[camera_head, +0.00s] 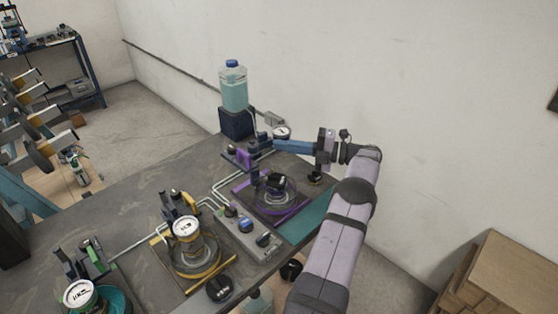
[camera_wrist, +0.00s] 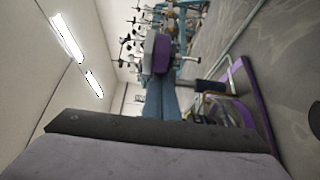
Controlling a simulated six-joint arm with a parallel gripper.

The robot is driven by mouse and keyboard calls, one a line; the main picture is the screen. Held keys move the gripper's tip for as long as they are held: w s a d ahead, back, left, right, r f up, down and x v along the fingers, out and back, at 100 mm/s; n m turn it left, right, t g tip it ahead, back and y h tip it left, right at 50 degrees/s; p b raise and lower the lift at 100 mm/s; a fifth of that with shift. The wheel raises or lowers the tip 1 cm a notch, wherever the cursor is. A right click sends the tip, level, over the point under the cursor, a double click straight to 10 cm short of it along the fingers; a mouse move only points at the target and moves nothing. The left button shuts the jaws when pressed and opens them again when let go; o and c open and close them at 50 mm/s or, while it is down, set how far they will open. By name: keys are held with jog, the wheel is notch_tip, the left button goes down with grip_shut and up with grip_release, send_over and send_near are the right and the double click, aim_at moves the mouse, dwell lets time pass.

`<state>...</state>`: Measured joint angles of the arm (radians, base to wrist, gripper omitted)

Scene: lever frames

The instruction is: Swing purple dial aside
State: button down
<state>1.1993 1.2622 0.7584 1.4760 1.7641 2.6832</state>
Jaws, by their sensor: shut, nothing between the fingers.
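The purple station (camera_head: 243,190) is a purple-edged plate at the back right of the bench, with a dark round part (camera_head: 277,184) over its ring. A round white-faced dial (camera_head: 282,132) sits behind my gripper's fingers, off to the back of the ring; its mount is hidden. My gripper (camera_head: 276,146) is shut and empty, its blue fingers pointing left above the back of the station. In the wrist view a rounded purple part (camera_wrist: 162,52) shows just beyond the blue fingertips (camera_wrist: 160,90); I cannot tell whether they touch. The purple plate edge (camera_wrist: 247,95) shows at right there.
A bottle of teal liquid (camera_head: 233,88) on a dark block stands behind the station, close to the wall. A grey control box (camera_head: 245,232) with knobs, a yellow station (camera_head: 197,262) and a green station (camera_head: 92,262) stand to the left and front. Pipes link them.

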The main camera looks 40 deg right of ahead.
jog(key=shift+s+r, duration=0.1)
dwell(0.6)
jog(key=s+a+b+v, duration=0.1)
jog(key=a+v, duration=0.1)
jog(key=v, duration=1)
jog(key=shift+s, duration=0.55)
